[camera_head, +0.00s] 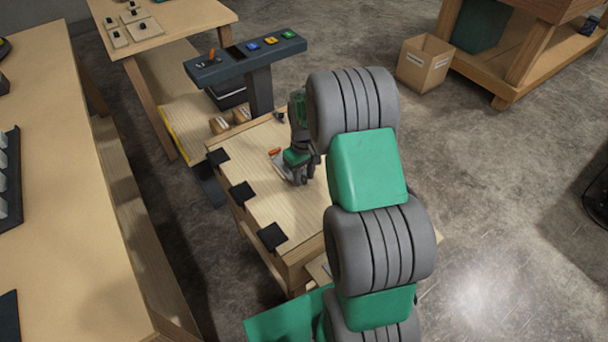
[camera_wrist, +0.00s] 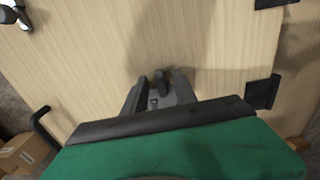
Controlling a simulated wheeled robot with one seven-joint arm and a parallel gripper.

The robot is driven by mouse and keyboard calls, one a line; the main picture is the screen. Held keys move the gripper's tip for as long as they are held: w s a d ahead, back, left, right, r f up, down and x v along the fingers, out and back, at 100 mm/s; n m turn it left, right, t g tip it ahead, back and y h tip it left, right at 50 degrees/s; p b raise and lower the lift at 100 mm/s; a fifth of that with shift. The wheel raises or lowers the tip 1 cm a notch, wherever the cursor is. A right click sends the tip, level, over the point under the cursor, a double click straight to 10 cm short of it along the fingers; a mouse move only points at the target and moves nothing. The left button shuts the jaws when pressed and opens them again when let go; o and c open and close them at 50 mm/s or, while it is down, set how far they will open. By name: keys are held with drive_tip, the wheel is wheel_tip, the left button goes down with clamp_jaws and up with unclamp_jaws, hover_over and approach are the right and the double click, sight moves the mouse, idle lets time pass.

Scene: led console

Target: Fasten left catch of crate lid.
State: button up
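The crate lid (camera_head: 262,180) is a flat pale wooden panel, and it fills most of the wrist view (camera_wrist: 95,60). A metallic fitting with a black part (camera_wrist: 15,14), possibly a catch, shows at the top left of the wrist view. I cannot tell whether it is the left catch. A bent black bar (camera_wrist: 40,125) lies at the lid's edge below it. My gripper (camera_head: 297,176) points down over the lid, apart from these fittings. In the wrist view its fingers (camera_wrist: 160,82) look close together, but their gap is unclear. My arm hides the lid's right side in the head view.
Black plates (camera_head: 241,191) line the lid's left edge. A small orange piece (camera_head: 274,152) shows beside my gripper. A dark console (camera_head: 245,60) with coloured buttons stands behind the crate.

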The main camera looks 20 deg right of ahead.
sight(304, 179)
wheel_tip(304, 179, up, 8)
drive_tip(key=shift+f, duration=0.1)
idle(0.4)
